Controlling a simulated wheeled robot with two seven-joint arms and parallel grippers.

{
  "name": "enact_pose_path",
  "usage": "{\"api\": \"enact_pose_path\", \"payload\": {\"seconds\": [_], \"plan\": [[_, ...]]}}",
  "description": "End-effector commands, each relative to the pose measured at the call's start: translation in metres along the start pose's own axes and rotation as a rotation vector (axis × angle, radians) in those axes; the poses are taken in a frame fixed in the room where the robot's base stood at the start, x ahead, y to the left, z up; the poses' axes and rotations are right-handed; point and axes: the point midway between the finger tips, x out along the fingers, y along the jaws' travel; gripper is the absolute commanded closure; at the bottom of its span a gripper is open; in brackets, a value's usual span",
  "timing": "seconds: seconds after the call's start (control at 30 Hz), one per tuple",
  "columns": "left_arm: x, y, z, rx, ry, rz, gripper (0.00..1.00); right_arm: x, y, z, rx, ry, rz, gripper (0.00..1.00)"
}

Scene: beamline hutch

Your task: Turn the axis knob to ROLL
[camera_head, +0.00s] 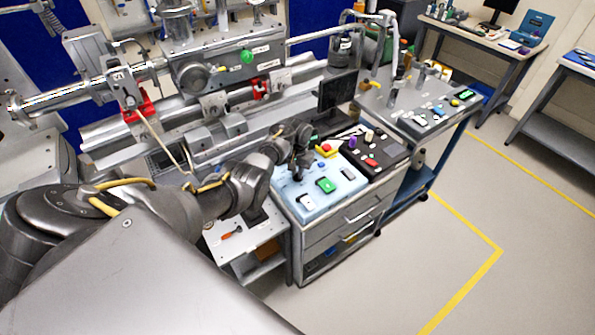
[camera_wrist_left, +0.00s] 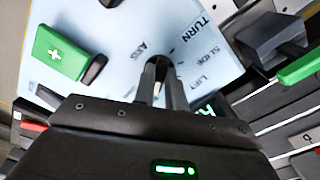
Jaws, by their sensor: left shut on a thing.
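The light blue control panel (camera_head: 330,190) lies on top of a grey drawer cabinet. In the left wrist view the panel (camera_wrist_left: 120,55) carries printed labels AXIS, TURN, SLIDE and LIFT; I cannot make out a ROLL label. My left gripper (camera_head: 297,173) is down at the panel. In the left wrist view its two fingers (camera_wrist_left: 160,82) are close together beside these labels, shut on the axis knob. The fingers hide most of the knob, so I cannot tell its setting. My right gripper is not in view.
A yellow and red emergency button (camera_head: 326,150) stands behind on the panel. A black panel with knobs (camera_head: 372,158) is to the right. Open floor (camera_head: 450,210) lies right of the cabinet.

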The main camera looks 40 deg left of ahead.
Motion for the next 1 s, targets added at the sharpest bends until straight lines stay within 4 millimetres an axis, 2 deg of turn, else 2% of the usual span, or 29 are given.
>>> {"api": "enact_pose_path", "payload": {"seconds": [0.43, 0.47, 0.6, 0.87, 1.0], "plan": [[0.000, 0.000, 0.000, 0.009, 0.001, 0.000, 1.00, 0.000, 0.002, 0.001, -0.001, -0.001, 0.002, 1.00], [0.000, 0.000, 0.000, 0.009, 0.001, 0.000, 0.83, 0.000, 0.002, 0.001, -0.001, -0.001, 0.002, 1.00], [0.000, 0.000, 0.000, 0.009, 0.000, 0.000, 0.65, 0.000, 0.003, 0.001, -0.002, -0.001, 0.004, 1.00], [0.000, 0.000, 0.000, 0.009, 0.001, 0.000, 0.65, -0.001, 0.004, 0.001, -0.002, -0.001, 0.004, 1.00], [-0.011, 0.001, -0.001, 0.010, 0.003, 0.001, 0.65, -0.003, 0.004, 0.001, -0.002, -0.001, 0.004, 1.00]]}}
